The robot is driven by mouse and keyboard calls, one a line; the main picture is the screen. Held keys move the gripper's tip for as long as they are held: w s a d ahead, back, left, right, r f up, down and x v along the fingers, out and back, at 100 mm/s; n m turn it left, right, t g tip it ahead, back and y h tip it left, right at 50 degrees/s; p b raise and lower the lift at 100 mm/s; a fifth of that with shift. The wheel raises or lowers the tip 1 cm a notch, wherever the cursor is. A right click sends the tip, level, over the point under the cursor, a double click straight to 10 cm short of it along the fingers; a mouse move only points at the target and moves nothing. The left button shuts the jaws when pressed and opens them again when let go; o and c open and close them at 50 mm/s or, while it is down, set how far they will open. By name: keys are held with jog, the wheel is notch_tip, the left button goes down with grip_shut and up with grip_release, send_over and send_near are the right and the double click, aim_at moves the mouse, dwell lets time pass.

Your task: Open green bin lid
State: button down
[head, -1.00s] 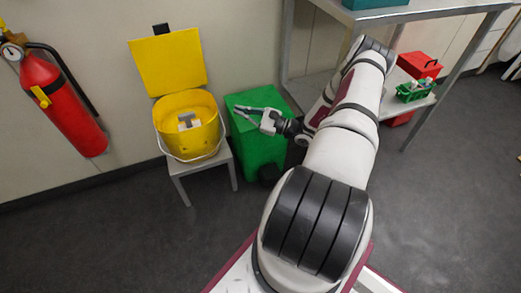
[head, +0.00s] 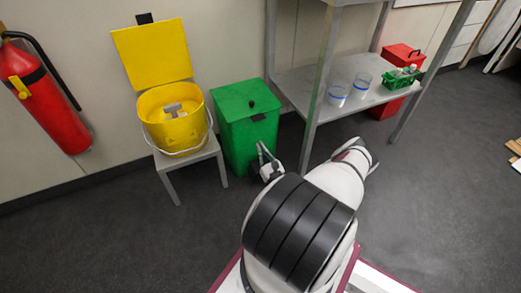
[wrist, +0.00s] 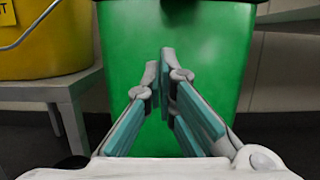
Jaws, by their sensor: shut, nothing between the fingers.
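The green bin (head: 240,146) stands on the floor between the yellow bucket's stool and the metal shelf. Its green lid (head: 238,98) is down, with a small black knob on top and a dark tab at its front edge (head: 258,117). My gripper (head: 261,149) is low in front of the bin, below the lid's edge. In the wrist view the bin's green front (wrist: 205,45) fills the middle, with a dark piece at the top. The fingers (wrist: 166,58) are shut and empty, pointing at the front; contact cannot be told.
A yellow bucket (head: 172,132) with its lid raised stands on a grey stool (head: 192,158) left of the bin. A metal shelf (head: 308,85) with glass beakers stands to the right. A fire extinguisher (head: 55,105) hangs at left. The floor in front is clear.

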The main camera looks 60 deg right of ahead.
aim_at(251, 121)
jog(key=b+x, duration=0.2)
jog(key=x, duration=0.5)
jog(key=shift+f, duration=0.15)
notch_tip(251, 121, up, 3)
jog(key=shift+f, duration=0.25)
jog(key=shift+r+b, duration=0.3)
jog(key=shift+r, duration=0.6)
jog(key=shift+r, duration=0.1)
